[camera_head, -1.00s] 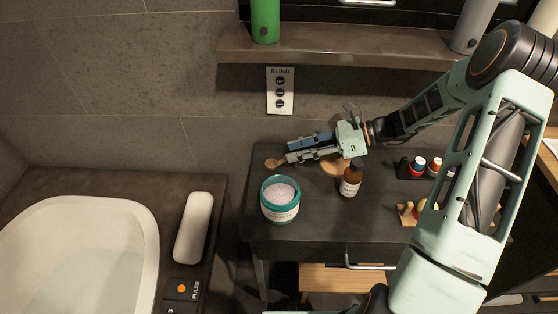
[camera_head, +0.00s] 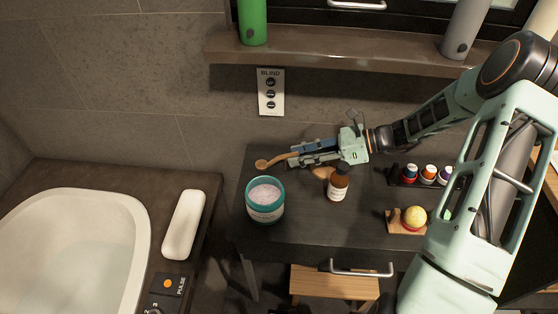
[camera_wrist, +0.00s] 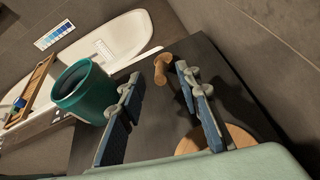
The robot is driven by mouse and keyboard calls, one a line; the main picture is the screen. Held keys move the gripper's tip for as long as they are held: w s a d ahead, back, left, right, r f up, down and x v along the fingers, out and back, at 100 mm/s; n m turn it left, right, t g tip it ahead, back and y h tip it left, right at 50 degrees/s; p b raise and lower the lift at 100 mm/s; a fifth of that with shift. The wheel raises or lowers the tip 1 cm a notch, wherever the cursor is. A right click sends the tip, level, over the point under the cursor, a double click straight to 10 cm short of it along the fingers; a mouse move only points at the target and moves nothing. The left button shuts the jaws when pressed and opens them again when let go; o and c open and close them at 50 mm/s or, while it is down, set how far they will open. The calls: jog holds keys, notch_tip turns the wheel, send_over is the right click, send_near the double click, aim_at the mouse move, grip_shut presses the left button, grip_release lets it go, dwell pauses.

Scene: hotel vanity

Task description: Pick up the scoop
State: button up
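The wooden scoop (camera_head: 262,164) lies on the dark vanity top behind the teal jar, its handle running right toward my fingertips. In the wrist view the scoop (camera_wrist: 160,66) shows just beyond the fingertips, and a brown, handle-like piece reaches back beside the right finger. My gripper (camera_head: 292,157) is low over the back of the vanity. In the wrist view my gripper (camera_wrist: 160,75) has its fingers apart with a clear gap. The handle's far end is partly hidden by the fingers, and I cannot tell whether they touch it.
The teal jar (camera_head: 265,211) of pale grains stands in front of the scoop. The bathtub (camera_head: 128,210) is left.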

aim_at(281, 157)
jog(key=x, duration=0.8)
jog(key=shift+w+a+r+b, duration=0.1)
jog(key=shift+w+b, duration=0.15)
jog(key=shift+b, duration=0.1)
grip_shut()
